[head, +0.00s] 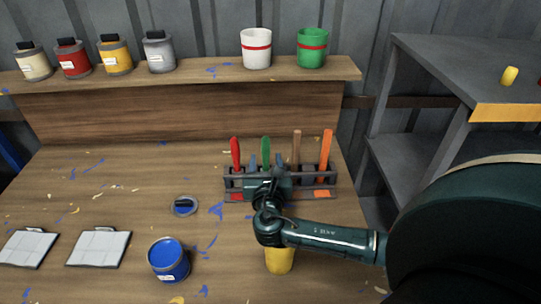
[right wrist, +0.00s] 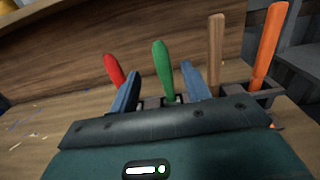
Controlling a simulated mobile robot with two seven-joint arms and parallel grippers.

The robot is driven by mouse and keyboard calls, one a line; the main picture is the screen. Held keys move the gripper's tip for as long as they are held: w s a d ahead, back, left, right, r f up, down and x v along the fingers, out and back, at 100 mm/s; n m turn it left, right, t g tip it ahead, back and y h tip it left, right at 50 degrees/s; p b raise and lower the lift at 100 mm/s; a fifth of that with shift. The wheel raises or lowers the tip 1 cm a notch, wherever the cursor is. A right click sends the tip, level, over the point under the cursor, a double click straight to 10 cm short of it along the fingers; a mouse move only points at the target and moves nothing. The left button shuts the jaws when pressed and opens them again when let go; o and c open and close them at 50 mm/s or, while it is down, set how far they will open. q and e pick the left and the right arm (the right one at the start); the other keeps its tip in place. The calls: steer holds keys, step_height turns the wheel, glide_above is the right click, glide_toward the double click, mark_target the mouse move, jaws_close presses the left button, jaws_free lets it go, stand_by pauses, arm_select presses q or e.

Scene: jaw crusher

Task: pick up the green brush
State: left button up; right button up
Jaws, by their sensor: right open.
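The green brush (head: 265,150) stands upright in a dark rack (head: 330,180) on the wooden table. Only its green handle shows, also in the right wrist view (right wrist: 163,68); its lower part is hidden. My right gripper (head: 262,165) is open at the rack. In the right wrist view its two blue-grey fingers (right wrist: 160,85) stand on either side of the green handle, apart from each other. I cannot tell whether either finger touches the handle. My left gripper is not in view.
A red handle (head: 235,153) stands left of the green one, a brown handle (head: 297,148) and an orange handle (head: 326,150) to the right. A blue paint can (head: 168,260) and a yellow cup (head: 279,261) stand nearer. A shelf (head: 200,73) with cans runs behind.

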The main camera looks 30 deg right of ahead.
mark_target(266, 145)
steer(key=shift+w+d, duration=0.35)
steer(key=shift+w, duration=0.05)
steer(key=x, duration=0.7)
steer(key=shift+p, duration=0.4)
steer(key=shift+a, duration=0.1)
jaws_close()
